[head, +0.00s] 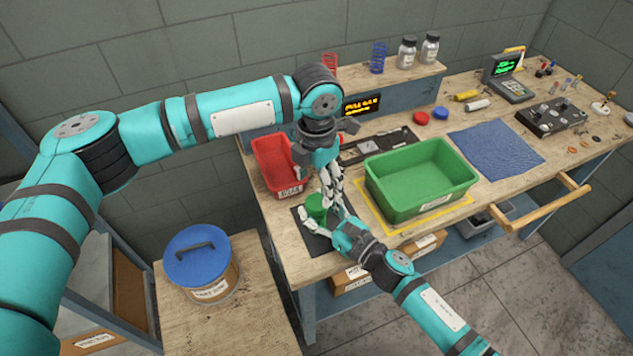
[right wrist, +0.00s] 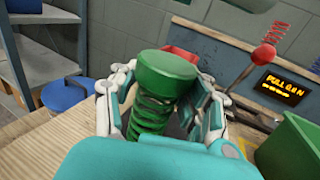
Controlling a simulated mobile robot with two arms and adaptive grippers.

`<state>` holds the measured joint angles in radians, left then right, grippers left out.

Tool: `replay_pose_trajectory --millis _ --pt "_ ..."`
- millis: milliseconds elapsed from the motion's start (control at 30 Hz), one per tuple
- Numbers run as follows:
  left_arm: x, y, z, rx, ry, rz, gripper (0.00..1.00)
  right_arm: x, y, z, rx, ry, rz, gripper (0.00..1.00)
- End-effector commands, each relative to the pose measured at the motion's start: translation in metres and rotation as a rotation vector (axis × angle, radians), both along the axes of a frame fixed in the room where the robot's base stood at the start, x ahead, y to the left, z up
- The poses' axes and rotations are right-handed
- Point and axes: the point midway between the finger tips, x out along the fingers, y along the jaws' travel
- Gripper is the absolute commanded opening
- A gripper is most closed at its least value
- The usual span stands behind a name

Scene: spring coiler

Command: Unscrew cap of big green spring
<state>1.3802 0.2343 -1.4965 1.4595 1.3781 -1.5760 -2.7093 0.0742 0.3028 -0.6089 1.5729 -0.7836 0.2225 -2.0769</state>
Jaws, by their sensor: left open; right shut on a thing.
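The big green spring (head: 316,207) stands upright on a dark mat (head: 318,240) near the left end of the workbench. In the right wrist view, its wide flat green cap (right wrist: 165,70) sits on top of the coils (right wrist: 150,115). My right gripper (head: 322,222) reaches in from the lower right and is shut on the spring, with fingers on both sides of it. My left gripper (head: 328,192) points down from above, open, close to the top of the spring. Its fingers partly overlap the spring area in the head view, and I cannot tell whether they touch the cap.
A red bin (head: 272,152) stands behind the spring, and a green bin (head: 425,180) stands to its right. A lever with a red ball (right wrist: 264,52) rises nearby. A blue-lidded bucket (head: 200,262) is on a lower table at left. A blue cloth (head: 497,148) lies farther right.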

Motion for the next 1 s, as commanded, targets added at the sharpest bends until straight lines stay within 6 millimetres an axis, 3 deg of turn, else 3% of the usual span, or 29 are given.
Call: replay_pose_trajectory --millis 200,400,800,1000 --pt "0.0 0.0 -0.036 0.001 0.001 0.001 0.67 0.0 0.0 0.0 0.0 0.0 0.0 0.0" --pt "0.0 0.0 -0.06 0.0 0.001 0.0 0.67 0.0 0.0 0.0 0.0 0.0 0.0 0.0" --pt "0.001 0.0 -0.068 -0.001 -0.001 0.0 0.67 0.0 0.0 0.0 0.0 0.0 0.0 0.0" --pt "0.0 0.0 -0.067 -0.001 -0.001 0.0 0.41 0.0 0.0 0.0 0.0 0.0 0.0 0.0"
